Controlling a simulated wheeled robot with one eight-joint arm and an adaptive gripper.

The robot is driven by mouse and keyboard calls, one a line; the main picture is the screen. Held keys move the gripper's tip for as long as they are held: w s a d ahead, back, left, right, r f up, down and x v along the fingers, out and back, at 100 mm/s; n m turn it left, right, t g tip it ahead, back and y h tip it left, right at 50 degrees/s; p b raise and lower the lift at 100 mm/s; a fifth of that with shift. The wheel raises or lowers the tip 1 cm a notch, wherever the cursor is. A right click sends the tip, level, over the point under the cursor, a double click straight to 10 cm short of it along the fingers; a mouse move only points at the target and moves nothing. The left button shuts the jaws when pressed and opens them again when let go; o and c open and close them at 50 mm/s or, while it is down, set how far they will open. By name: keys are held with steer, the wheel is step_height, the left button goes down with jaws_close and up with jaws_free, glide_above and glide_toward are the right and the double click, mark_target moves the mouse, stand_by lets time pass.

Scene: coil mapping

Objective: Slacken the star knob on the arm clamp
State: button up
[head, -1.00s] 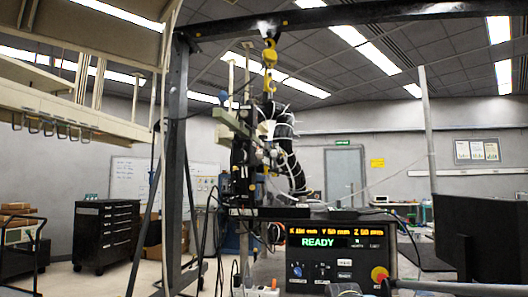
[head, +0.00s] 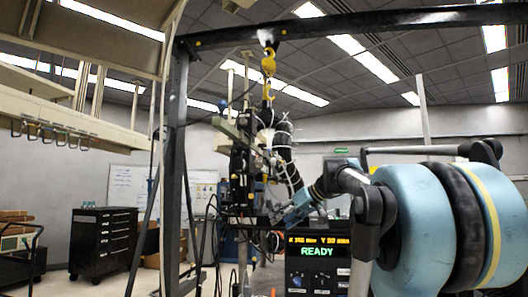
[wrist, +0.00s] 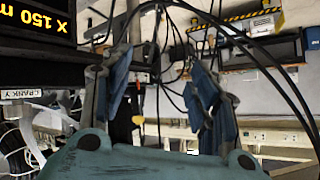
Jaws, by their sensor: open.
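The dark apparatus (head: 243,165), with cables and small fittings, stands at mid-picture below the yellow hook in the head view. I cannot make out the star knob or the arm clamp on it; they are too small or hidden. My gripper (head: 290,212) is light blue and reaches in from the right, in front of the apparatus's lower right side. In the wrist view my gripper (wrist: 163,88) has its two blue-grey fingers spread wide, with nothing held between them. A small yellow piece (wrist: 138,120) shows beyond the fingers; I cannot tell what it is.
The control box (head: 310,268) reads READY, low and partly behind my arm. Its display also shows in the wrist view (wrist: 40,22). A yellow hoist hook (head: 268,62) hangs from the dark beam (head: 340,22). Loose black cables (wrist: 262,62) cross near my fingers. A black drawer cabinet (head: 103,243) stands left.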

steer(key=w+r+t+y, duration=0.1)
steer(key=w+r, duration=0.2)
steer(key=r, duration=0.3)
steer(key=w+d+r+n+t, duration=0.1)
steer(key=w+r, duration=0.2)
steer(key=r, duration=0.4)
steer(key=w+r+t+y, duration=0.1)
steer(key=w+r, duration=0.2)
steer(key=r, duration=0.3)
steer(key=t+y, duration=0.1)
steer(key=t, duration=0.2)
glide_toward(262, 146)
steer(key=shift+n, duration=0.3)
steer(key=x, duration=0.7)
steer(key=w+d+r+x, duration=0.1)
steer(key=x, duration=0.2)
steer(key=shift+w+a, duration=0.1)
steer(key=shift+c, duration=0.2)
steer(key=c, duration=1)
